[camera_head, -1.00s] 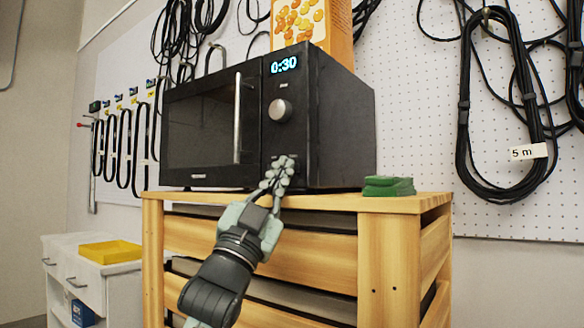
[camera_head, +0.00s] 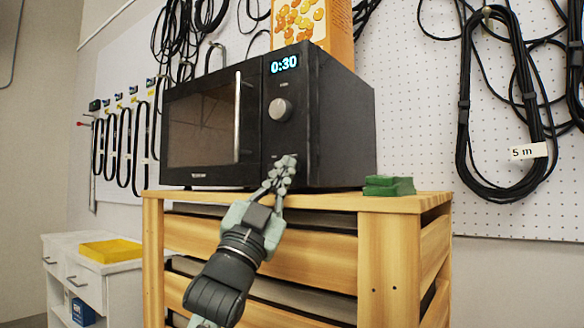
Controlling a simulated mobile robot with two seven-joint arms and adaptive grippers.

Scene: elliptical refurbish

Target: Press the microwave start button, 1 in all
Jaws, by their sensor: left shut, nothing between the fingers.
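The black microwave (camera_head: 205,125) stands on a wooden cabinet (camera_head: 385,204), door shut, handle upright. Its display (camera_head: 284,64) reads 0:30 in lit blue digits. A round silver knob (camera_head: 280,109) sits below the display on the control panel. My left gripper (camera_head: 284,163) is shut and empty, its fingertips at the lower part of the control panel, below the knob. The fingers cover the panel there, so the start button is hidden. I cannot tell whether the fingertips touch the panel. The microwave window now looks lighter and brownish. My right gripper is out of view.
Green blocks (camera_head: 389,186) lie on the cabinet top, right of the microwave. An orange box (camera_head: 312,20) stands on the microwave. Black cables (camera_head: 500,110) hang on the pegboard behind. A yellow tray (camera_head: 110,252) sits on a white cabinet at left.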

